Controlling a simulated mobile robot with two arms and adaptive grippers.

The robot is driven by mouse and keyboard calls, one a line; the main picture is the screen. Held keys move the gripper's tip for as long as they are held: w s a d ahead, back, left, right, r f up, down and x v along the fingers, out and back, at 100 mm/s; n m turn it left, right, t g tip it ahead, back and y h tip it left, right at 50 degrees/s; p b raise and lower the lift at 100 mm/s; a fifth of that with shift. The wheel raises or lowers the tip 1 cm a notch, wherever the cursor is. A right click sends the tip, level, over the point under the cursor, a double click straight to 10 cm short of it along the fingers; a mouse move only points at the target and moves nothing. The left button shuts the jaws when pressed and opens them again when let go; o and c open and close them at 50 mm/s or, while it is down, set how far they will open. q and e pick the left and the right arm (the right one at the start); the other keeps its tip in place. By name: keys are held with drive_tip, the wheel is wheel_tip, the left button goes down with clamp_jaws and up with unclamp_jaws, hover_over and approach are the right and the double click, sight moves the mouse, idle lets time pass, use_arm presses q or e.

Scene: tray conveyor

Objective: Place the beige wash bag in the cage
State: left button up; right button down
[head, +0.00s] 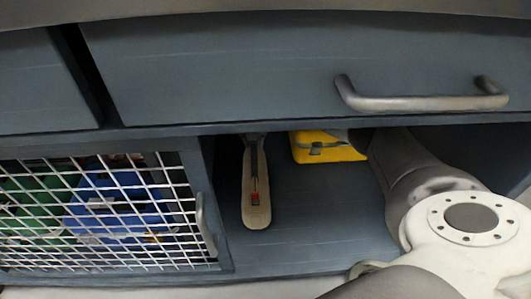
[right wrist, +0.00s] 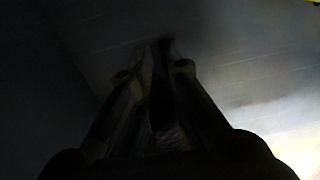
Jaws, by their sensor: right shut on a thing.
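The cage (head: 205,235) is at the lower left of the head view, with a pale wire mesh front that looks shut. I cannot make out the beige wash bag for certain. A long beige object (head: 257,212) with a dark strip and a red spot lies in the open compartment. My right arm reaches into that compartment from the right, its gripper hidden there. In the dark right wrist view my right gripper (right wrist: 155,74) is shut on a thin dark thing (right wrist: 160,105), too dim to identify. My left gripper is not in view.
A yellow case (head: 312,147) with a grey clasp lies at the back of the compartment. Blue (head: 112,202) and green (head: 38,205) things show behind the mesh. A drawer with a metal handle (head: 425,103) overhangs the opening. The compartment's front floor is clear.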

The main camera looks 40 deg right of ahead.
wheel_tip(320, 180, down, 4)
drive_tip(key=shift+f+b, duration=0.1)
drive_tip(key=shift+b, duration=1.05)
wheel_tip(320, 180, down, 4)
drive_tip(key=b, duration=0.3)
drive_tip(key=shift+r, duration=0.25)
drive_tip(key=c, duration=1.6)
unclamp_jaws()
drive_tip(key=shift+o, duration=0.2)
